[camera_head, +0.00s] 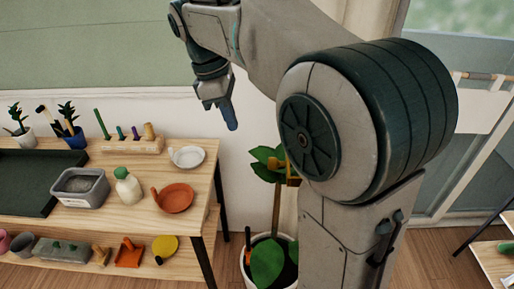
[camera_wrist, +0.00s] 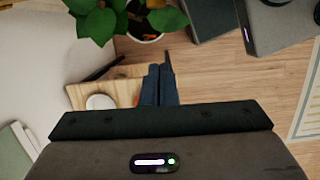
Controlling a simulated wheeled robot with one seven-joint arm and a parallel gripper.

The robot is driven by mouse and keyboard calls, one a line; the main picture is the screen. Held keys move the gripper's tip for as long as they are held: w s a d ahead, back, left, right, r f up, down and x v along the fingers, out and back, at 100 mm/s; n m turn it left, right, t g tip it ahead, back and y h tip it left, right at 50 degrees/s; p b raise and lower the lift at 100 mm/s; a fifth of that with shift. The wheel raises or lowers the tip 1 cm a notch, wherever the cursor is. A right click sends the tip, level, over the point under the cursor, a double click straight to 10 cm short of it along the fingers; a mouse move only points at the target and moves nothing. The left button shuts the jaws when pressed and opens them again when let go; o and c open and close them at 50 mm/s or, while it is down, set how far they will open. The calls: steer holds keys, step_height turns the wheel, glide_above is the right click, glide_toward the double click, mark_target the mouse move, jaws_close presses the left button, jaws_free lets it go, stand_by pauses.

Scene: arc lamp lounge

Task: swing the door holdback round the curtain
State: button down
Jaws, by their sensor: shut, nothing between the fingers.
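My gripper (camera_head: 229,115) is shut and empty, pointing down above the right end of the wooden bench. Its fingers also show closed together in the wrist view (camera_wrist: 158,84). A pale, folded-looking strip (camera_head: 377,14) shows beside the door frame behind my arm; I cannot tell whether it is the curtain. A white cloth (camera_head: 484,106) hangs from a wooden rod across the door glass at the right. I cannot pick out the holdback; my arm hides much of the wall beside the door. My gripper is well to the left of the door and touches nothing visible.
The wooden bench (camera_head: 215,177) bears a white dish (camera_head: 188,157), terracotta saucer (camera_head: 176,198), bottle (camera_head: 128,187) and grey tub (camera_head: 80,188). A potted plant (camera_head: 267,262) stands between bench and arm; its leaves show in the wrist view (camera_wrist: 97,22). A low shelf (camera_head: 497,265) stands at right.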

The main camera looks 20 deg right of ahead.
stand_by(0.3)
steer(key=s+d+f, duration=0.2)
steer(key=d+f, duration=0.4)
steer(key=f, duration=0.4)
steer(key=shift+s, duration=0.1)
stand_by(0.3)
